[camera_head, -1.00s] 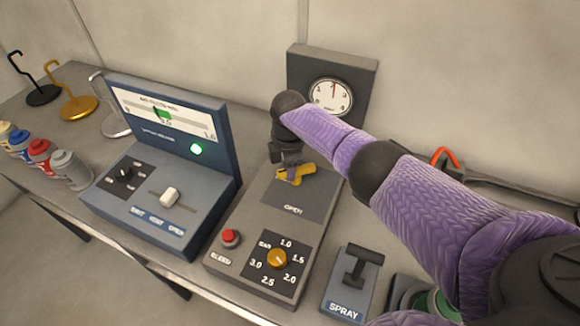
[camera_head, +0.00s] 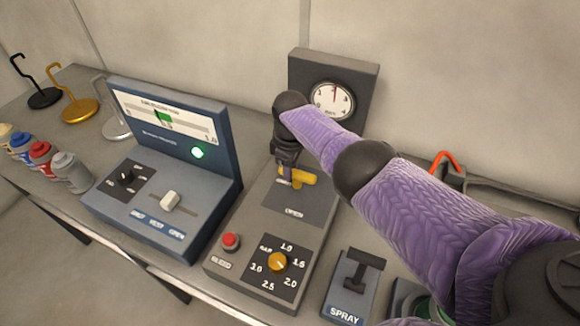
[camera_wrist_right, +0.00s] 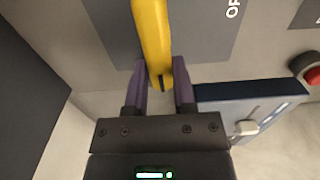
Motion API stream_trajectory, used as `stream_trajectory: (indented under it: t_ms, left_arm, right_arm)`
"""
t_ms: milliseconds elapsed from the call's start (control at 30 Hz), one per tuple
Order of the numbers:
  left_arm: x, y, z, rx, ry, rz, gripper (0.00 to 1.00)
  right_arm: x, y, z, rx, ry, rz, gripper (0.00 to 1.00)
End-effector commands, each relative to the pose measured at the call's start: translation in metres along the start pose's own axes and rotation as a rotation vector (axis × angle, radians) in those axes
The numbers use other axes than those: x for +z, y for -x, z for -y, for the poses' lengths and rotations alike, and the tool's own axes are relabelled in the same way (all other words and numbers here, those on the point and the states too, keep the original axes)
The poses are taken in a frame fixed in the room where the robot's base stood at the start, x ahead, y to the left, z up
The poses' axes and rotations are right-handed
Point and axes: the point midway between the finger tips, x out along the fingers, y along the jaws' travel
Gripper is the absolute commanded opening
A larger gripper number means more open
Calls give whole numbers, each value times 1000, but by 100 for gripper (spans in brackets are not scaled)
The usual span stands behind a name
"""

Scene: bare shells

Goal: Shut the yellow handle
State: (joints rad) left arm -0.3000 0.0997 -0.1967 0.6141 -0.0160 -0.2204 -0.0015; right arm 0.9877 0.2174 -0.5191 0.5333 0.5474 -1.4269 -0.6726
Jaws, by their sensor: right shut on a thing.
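The yellow handle (camera_head: 303,178) sits on the dark upper plate of the grey pressure panel (camera_head: 225,264), above the word OPEN. My right gripper (camera_head: 287,170) comes down over the handle's left end. In the right wrist view, the yellow handle (camera_wrist_right: 152,38) runs down from the top edge, and its end lies between the two purple fingers of my right gripper (camera_wrist_right: 160,80), which are shut on it. The gripper and wrist hide part of the handle in the head view. My left gripper is not in view.
A gauge (camera_head: 332,98) stands behind the panel. A blue console (camera_head: 160,205) with a slider is to its left, and a SPRAY lever box (camera_head: 352,285) to its right. The panel carries a red button (camera_head: 230,242) and an orange knob (camera_head: 278,261). Several bottles stand far left.

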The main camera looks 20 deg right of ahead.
Motion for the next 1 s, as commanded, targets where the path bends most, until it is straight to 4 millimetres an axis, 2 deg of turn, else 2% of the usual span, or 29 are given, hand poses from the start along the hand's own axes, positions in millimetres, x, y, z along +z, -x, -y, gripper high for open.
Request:
stream_trajectory:
  t_ms: [533, 567, 700, 1000]
  left_arm:
    - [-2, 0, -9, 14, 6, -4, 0]
    - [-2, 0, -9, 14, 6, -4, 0]
    - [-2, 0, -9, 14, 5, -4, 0]
    - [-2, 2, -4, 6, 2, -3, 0]
  right_arm:
    - [0, 1, -1, 2, -23, -1, 0]
    - [0, 1, -1, 2, -23, -1, 36]
    - [0, 0, -1, 1, -22, 0, 66]
    - [0, 3, -1, 1, -21, -1, 68]
